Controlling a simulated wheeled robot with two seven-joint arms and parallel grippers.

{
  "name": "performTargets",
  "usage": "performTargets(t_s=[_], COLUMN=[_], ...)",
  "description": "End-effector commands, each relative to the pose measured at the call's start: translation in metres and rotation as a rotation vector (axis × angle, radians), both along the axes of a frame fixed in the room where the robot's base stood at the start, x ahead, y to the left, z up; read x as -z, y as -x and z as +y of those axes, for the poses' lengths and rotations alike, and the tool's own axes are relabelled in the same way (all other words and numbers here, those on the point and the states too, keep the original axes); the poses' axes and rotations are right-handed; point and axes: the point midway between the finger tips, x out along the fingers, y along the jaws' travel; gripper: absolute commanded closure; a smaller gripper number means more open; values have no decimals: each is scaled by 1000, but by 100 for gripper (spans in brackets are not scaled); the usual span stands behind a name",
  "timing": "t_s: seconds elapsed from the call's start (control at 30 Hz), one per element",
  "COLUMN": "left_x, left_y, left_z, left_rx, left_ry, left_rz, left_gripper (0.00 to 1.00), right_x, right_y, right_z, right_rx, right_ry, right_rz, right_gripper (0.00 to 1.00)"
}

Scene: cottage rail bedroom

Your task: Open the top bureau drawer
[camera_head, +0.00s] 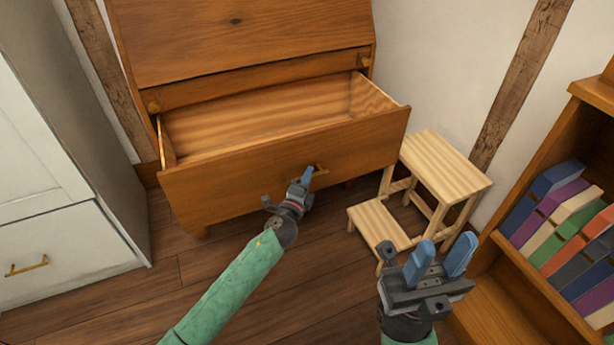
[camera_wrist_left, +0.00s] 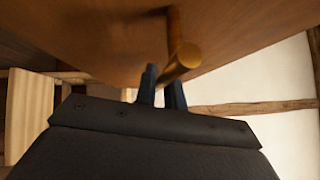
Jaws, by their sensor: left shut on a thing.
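The wooden bureau (camera_head: 240,35) stands against the wall in the head view. Its top drawer (camera_head: 250,180) is pulled well out and its inside is visible and empty. A brass handle (camera_head: 320,170) is on the drawer front. My left gripper (camera_head: 306,178) is at this handle and shut on it. In the left wrist view, the brass handle (camera_wrist_left: 182,62) passes between the dark fingers of my left gripper (camera_wrist_left: 163,85). My right gripper (camera_head: 442,258) is open and empty, in front of the step stool and apart from the bureau.
A light wooden step stool (camera_head: 445,170) stands right of the drawer. A bookshelf (camera_head: 540,275) with several books (camera_head: 570,225) is at the right edge. A white cabinet (camera_head: 60,215) is on the left. The floor (camera_head: 165,290) in front of the bureau is clear.

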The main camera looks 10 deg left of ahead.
Motion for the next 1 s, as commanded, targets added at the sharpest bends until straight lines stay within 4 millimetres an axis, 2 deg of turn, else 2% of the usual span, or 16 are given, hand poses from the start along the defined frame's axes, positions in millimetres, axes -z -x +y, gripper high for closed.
performTargets(t_s=[0.03,0.1,0.13,0.53,1.0], left_x=[1,1,1,2,11], left_y=[0,0,0,6,62], left_z=[1,1,1,1,13], left_rx=[-1,-1,-1,0,0], left_ry=[0,0,0,1,1], left_rz=[2,2,2,1,2], left_gripper=[84,70,68,68,68], right_x=[0,0,0,0,2], right_y=[0,0,0,0,0], right_z=[0,0,0,0,0], right_rx=[0,0,0,0,-3], right_ry=[0,0,0,0,-2], right_rz=[0,0,0,0,2], right_gripper=[64,64,64,64,64])
